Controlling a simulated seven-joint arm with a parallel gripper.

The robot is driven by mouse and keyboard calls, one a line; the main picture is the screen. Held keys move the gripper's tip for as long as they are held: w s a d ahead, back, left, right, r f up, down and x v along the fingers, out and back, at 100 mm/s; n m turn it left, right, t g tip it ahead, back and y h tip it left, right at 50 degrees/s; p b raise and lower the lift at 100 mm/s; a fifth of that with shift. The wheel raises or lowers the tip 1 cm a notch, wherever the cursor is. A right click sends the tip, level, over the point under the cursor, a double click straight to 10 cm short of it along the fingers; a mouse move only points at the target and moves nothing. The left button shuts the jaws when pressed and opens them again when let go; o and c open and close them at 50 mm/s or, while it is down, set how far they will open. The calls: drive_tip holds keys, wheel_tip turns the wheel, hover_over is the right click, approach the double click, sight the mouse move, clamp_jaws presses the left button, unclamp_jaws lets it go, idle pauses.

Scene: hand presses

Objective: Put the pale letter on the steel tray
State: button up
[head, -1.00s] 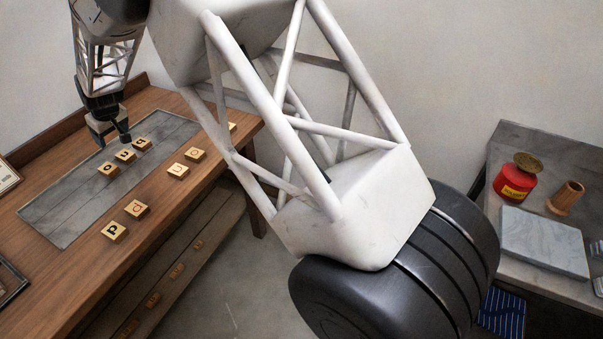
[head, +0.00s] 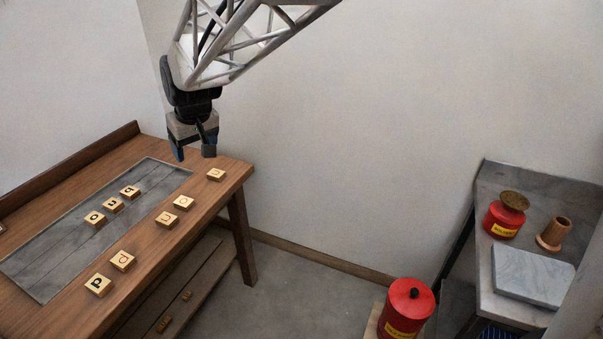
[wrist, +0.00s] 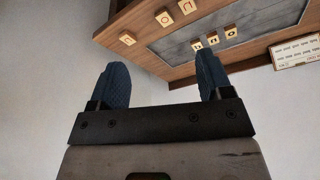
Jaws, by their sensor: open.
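The grey steel tray (head: 50,255) is a flat panel set on the wooden bench at left. Three wooden letter tiles with dark letters stand on it, the middle one here (head: 113,205). Off the tray, along the bench's front side, are several more tiles: a dark-lettered one (head: 98,285), a reddish-lettered one (head: 123,260), and fainter-lettered ones (head: 167,219), (head: 183,202) and (head: 216,174). I cannot tell for sure which letter is the pale one. My gripper (head: 194,153) is open and empty, above the bench's far right end. In the wrist view its fingers (wrist: 162,85) are apart with nothing between them.
The wooden bench (head: 205,208) has a raised back edge. A white printed card (wrist: 298,50) shows in the wrist view. A red canister (head: 407,308) stands low at centre right. A side table at right holds a red pot (head: 503,221), a wooden cup (head: 554,234) and a grey slab (head: 533,272).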

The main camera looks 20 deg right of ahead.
drive_tip(key=s+d+m, duration=0.1)
drive_tip(key=s+d, duration=0.5)
drive_tip(key=s, duration=0.4)
drive_tip(key=s+d+f+m+h, duration=0.1)
drive_tip(key=s+d+m, duration=0.1)
drive_tip(key=s+d, duration=0.4)
drive_tip(key=s+d+m, duration=0.1)
drive_tip(key=s+d, duration=0.4)
drive_tip(key=s, duration=1)
drive_tip(key=shift+s+d+f+m+g+h, duration=0.25)
drive_tip(key=shift+d+f+m+g+h, duration=0.05)
drive_tip(key=shift+d+h, duration=0.1)
